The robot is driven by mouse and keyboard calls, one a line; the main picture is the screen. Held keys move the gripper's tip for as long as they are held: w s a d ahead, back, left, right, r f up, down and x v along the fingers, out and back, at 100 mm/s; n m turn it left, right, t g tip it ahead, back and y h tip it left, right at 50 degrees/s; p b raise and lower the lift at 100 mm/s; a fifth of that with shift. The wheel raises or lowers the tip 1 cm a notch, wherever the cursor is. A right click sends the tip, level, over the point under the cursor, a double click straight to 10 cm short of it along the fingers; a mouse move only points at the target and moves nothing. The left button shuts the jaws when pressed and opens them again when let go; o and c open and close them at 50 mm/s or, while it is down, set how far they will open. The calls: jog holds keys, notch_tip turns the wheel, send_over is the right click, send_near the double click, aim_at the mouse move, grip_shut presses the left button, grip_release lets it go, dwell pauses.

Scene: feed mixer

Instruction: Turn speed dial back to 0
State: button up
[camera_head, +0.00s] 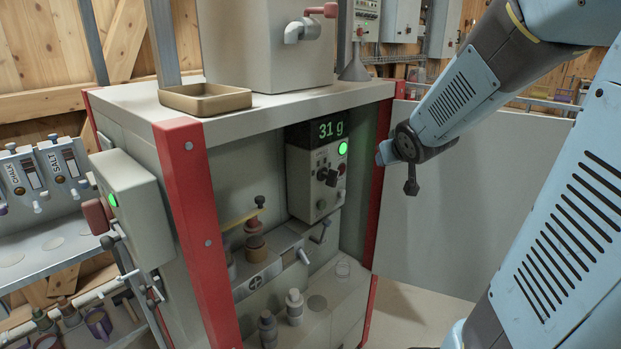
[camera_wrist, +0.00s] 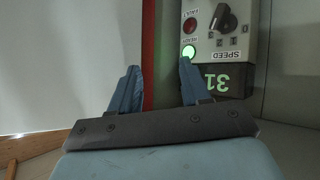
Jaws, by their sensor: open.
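The speed dial (camera_wrist: 223,18) is a dark knob on a grey control panel (camera_wrist: 245,50), seen upside down in the wrist view. A SPEED label and number marks are beside it; I cannot tell for sure which mark it points at. My gripper (camera_wrist: 160,68) is open and empty. One blue finger overlaps the panel edge by the green READY light (camera_wrist: 188,52) in the wrist view; the dial is beyond the fingertips. I see no contact with it.
A red post (camera_head: 372,185) stands just right of the panel in the head view. A red FAULT light (camera_wrist: 190,25) is beside the dial. A tan tray (camera_head: 205,99) sits on the machine top. A plain grey panel (camera_head: 460,200) lies right of the post.

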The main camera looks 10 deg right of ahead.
jog(key=w+f+n+t+y, duration=0.2)
jog(key=w+f+y, duration=0.2)
jog(key=w+f, duration=0.25)
jog(key=t+y, duration=0.1)
jog(key=y, duration=0.8)
send_near(338, 178)
jog(key=shift+n, duration=0.3)
jog(key=x, duration=1)
jog(key=shift+w+a, duration=0.25)
jog(key=shift+a, duration=0.1)
jog(key=shift+c, duration=0.5)
grip_shut()
